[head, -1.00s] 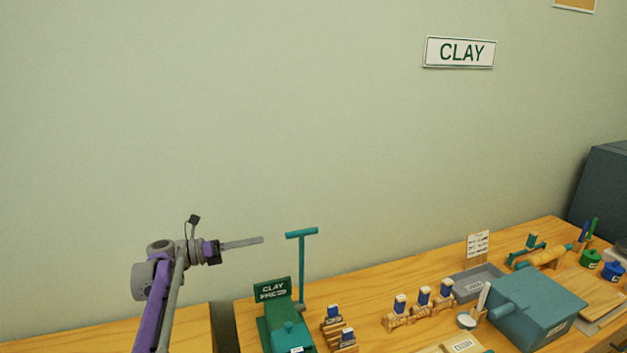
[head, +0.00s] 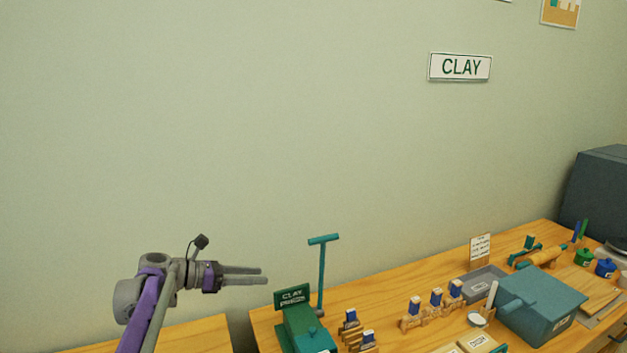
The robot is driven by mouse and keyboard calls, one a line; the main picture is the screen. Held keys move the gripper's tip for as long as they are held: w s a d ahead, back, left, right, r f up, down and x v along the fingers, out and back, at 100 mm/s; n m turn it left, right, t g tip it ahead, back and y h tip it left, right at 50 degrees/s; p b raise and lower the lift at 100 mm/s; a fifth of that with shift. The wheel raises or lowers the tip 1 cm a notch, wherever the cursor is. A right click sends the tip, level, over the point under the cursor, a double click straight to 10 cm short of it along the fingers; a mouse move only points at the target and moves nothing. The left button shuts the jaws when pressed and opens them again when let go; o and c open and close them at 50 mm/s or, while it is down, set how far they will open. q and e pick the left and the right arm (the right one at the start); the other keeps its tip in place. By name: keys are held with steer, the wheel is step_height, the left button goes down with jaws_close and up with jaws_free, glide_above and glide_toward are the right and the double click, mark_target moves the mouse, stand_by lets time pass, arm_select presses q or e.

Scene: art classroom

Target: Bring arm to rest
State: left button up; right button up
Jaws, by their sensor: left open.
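My left gripper (head: 262,275) is at the lower left of the head view, on a grey and purple arm. Its two fingers point right, apart from each other, with nothing between them. It is raised in front of the green wall, left of the clay press's upright teal handle (head: 322,272). The green clay press (head: 303,333) stands on the wooden table below and to the right of the fingers. My right gripper is not in view.
The wooden table (head: 392,287) holds several blue-topped pieces in wooden holders (head: 412,319), a grey tray (head: 478,284), a teal box (head: 541,306) and a wooden roller (head: 546,257). A gap separates it from another wooden surface (head: 190,336) at left. A dark cabinet (head: 597,192) stands far right.

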arm_select(q)
steer(key=s+d+f+m+y, duration=0.1)
steer(key=s+f+m+y, duration=0.1)
steer(key=s+m, duration=0.35)
steer(key=s+d+f+m+g+y, duration=0.1)
steer(key=s+f+m+y, duration=0.15)
steer(key=s, duration=0.55)
steer(key=s+d+f+m+y, duration=0.1)
steer(key=s+f+m+y, duration=0.2)
steer(key=s, duration=0.4)
steer(key=s+a+f+m+y, duration=0.2)
steer(key=s+a+f+m, duration=0.1)
steer(key=s+f+m, duration=0.2)
steer(key=s+a+f+m+t+y, duration=0.1)
steer(key=s+a+f+m+y, duration=0.2)
steer(key=s, duration=1)
step_height(320, 180, down, 3)
steer(key=m, duration=0.5)
steer(key=shift+s+a+m+y, duration=0.15)
steer(key=shift+a+m+y, duration=0.1)
steer(key=shift+m+y, duration=0.15)
steer(key=shift+f, duration=0.1)
